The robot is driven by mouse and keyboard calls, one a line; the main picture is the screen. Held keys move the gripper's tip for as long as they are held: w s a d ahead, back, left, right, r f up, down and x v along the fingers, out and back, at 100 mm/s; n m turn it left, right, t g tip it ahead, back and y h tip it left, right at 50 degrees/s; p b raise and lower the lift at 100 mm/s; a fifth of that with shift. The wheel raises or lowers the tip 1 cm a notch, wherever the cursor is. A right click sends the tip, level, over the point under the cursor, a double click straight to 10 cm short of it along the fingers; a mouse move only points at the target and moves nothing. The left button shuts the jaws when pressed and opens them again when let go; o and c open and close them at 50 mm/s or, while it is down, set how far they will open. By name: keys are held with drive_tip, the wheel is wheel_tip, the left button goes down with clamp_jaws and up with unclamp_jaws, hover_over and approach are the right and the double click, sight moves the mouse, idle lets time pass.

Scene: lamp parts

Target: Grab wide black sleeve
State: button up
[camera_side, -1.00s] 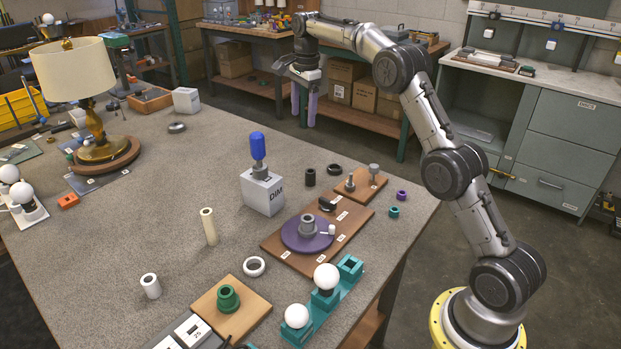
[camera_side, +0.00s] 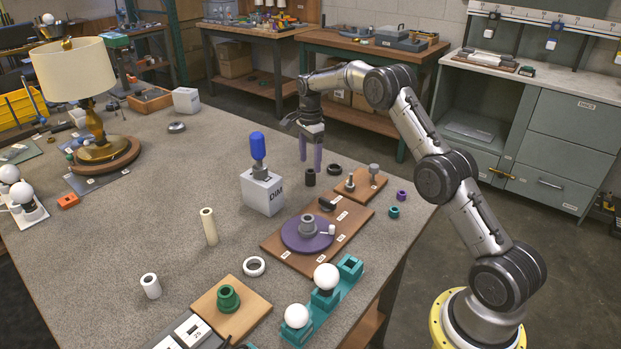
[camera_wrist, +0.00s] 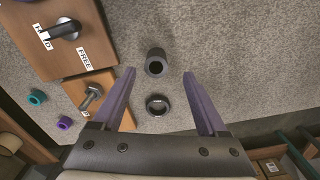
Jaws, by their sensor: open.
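Two black hollow parts stand near the table's back right edge. One is a taller black sleeve (camera_side: 310,177), which shows its round bore in the wrist view (camera_wrist: 156,62). The other is a low, wider black ring (camera_side: 334,169), which lies flat in the wrist view (camera_wrist: 158,104). I cannot tell for certain which one is the wide black sleeve. My gripper (camera_side: 310,165) is open and points down, its purple fingers close to both parts. In the wrist view (camera_wrist: 158,75) both parts appear between the open fingers, with nothing held.
A brown board with a bolt (camera_side: 362,184) and a larger board with a purple disc (camera_side: 308,235) lie nearby. A white DIM block (camera_side: 262,192) with a blue-topped part stands to the left. Small teal (camera_side: 394,212) and purple (camera_side: 402,195) rings lie right.

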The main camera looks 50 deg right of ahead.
sight(310, 171)
drive_tip(key=f, duration=0.4)
drive_tip(key=shift+s+a+f, duration=0.2)
drive_tip(key=shift+s+f, duration=0.05)
clamp_jaws()
